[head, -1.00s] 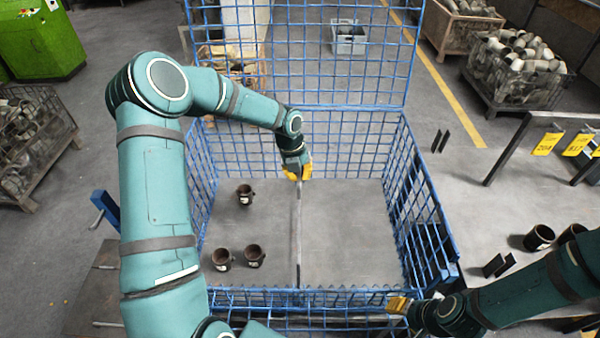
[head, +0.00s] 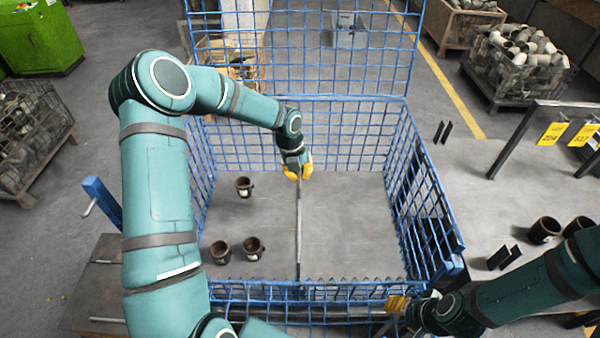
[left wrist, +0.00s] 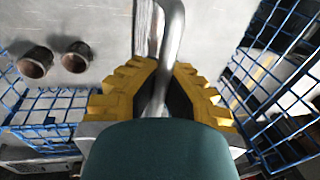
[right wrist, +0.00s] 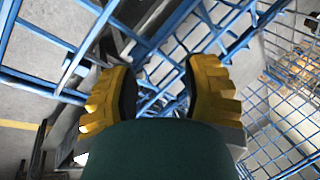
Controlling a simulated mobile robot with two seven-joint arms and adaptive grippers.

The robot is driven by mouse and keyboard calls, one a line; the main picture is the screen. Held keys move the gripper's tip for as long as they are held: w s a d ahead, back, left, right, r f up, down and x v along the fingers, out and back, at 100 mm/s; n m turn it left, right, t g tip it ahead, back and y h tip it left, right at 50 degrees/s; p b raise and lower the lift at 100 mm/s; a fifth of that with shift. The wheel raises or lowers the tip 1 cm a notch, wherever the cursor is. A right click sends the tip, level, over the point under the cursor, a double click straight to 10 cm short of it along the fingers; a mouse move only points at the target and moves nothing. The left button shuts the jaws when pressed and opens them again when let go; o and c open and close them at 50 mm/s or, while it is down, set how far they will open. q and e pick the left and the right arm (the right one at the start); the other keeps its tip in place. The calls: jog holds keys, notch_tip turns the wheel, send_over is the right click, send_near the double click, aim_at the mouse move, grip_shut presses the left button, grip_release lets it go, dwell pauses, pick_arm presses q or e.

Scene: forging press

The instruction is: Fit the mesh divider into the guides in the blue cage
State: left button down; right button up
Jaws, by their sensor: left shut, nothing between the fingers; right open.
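The mesh divider (head: 298,235) stands in the middle of the blue cage (head: 432,215), seen almost edge-on as a thin grey line running front to back. My left gripper (head: 298,174) is shut at the divider's far end. In the left wrist view its yellow fingers (left wrist: 165,92) lie either side of the divider's bent metal bar (left wrist: 170,45); I see no firm grip on it. The guides are too small to make out. My right gripper (head: 397,304) is open and empty by the cage's front right corner; blue cage bars show beyond its fingers (right wrist: 160,90) in the right wrist view.
Several dark mugs (head: 221,251) stand on the cage floor left of the divider; the floor right of it is clear. The cage's mesh back panel (head: 310,50) rises behind. More dark cups (head: 543,230) and a rail with yellow tags (head: 552,133) are at the right.

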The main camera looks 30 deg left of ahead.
pick_arm(q)
jog(key=shift+c, duration=2.3)
grip_release()
jog(key=shift+r, duration=0.15)
pick_arm(e)
jog(key=shift+r, duration=0.1)
pick_arm(q)
jog(key=shift+r+p, duration=2.65)
jog(key=shift+r, duration=0.75)
pick_arm(e)
jog(key=shift+r, duration=2.55)
